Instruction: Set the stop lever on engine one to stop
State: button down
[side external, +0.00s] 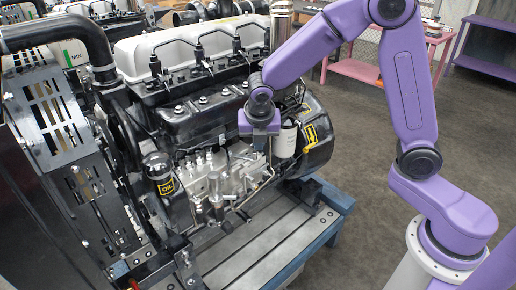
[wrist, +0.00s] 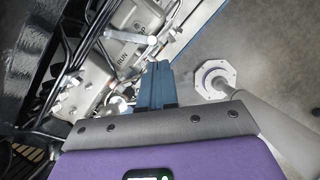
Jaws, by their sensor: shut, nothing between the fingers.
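The engine (side external: 200,110) stands on a slotted metal bed, with a silver injection pump (side external: 228,172) on its near side. In the wrist view the pump housing (wrist: 128,14) carries the raised word RUN and other lettering ending in P. In the side view my gripper (side external: 240,148) is above the pump; contact is not clear.
A white filter (side external: 286,140) and a black cylinder with a yellow label (side external: 318,138) are right of my gripper. Black pipes (wrist: 95,35) run close on the left in the wrist view. A yellow OIL label (side external: 167,187) marks the filler. Open floor (side external: 365,200) lies right of the bed.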

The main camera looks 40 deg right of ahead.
jog(key=v, duration=0.5)
jog(key=s+d+m+g+y, duration=0.1)
jog(key=s+m, duration=0.6)
jog(key=s, duration=0.7)
jog(key=s+d+m+g+y, duration=0.2)
jog(key=s+m, duration=0.6)
jog(key=s, duration=0.7)
jog(key=shift+s+d, duration=0.25)
jog(key=shift+d, duration=0.65)
